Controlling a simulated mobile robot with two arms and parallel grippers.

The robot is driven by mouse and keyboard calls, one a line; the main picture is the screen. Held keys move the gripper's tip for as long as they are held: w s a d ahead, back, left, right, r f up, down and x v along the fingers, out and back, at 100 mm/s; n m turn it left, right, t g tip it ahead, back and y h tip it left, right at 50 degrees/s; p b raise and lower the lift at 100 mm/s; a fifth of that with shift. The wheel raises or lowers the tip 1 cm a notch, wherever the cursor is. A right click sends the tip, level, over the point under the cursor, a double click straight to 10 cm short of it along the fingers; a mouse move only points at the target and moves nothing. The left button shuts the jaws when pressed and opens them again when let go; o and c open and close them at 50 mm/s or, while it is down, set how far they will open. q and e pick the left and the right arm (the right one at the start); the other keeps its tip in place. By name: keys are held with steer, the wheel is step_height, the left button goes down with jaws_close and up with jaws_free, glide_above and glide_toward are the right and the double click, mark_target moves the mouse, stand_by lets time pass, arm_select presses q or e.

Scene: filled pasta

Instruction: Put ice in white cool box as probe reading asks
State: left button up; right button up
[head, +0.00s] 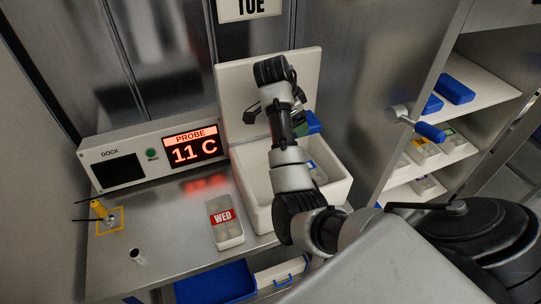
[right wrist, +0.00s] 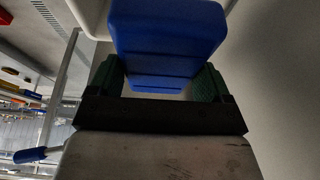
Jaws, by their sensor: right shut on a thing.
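The white cool box (head: 246,185) stands open on the steel counter with its lid (head: 235,90) raised behind it. My right arm reaches over it and hides part of its inside. My right gripper (head: 302,125) is shut on a blue ice pack (head: 314,121), held above the box near the raised lid. In the right wrist view the ice pack (right wrist: 168,35) sits between the green finger pads (right wrist: 155,85). Something partly blue (head: 318,174) shows inside the box. The probe display (head: 194,146) reads 11 C. My left gripper is not in view.
Two blue ice packs (head: 454,88) (head: 432,104) lie on the upper right shelf, with labelled tubs (head: 423,148) below. A blue-handled latch (head: 430,131) juts out. A WED tray (head: 228,233) stands left of the box. A yellow probe (head: 99,209) stands at far left. A blue crate (head: 215,284) is below.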

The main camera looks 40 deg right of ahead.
steer(key=a+f, duration=0.1)
steer(key=a, duration=0.1)
steer(key=a+f, duration=0.1)
steer(key=a, duration=0.1)
steer(key=a+f, duration=0.1)
steer(key=a, duration=0.1)
steer(key=shift+s+a+f+p, duration=0.2)
steer(key=shift+s+p, duration=0.1)
steer(key=shift+s, duration=0.1)
step_height(320, 180, down, 7)
steer(key=a+p, duration=0.2)
steer(key=shift+w+a, duration=0.3)
steer(key=shift+a, duration=0.1)
steer(key=o, duration=1)
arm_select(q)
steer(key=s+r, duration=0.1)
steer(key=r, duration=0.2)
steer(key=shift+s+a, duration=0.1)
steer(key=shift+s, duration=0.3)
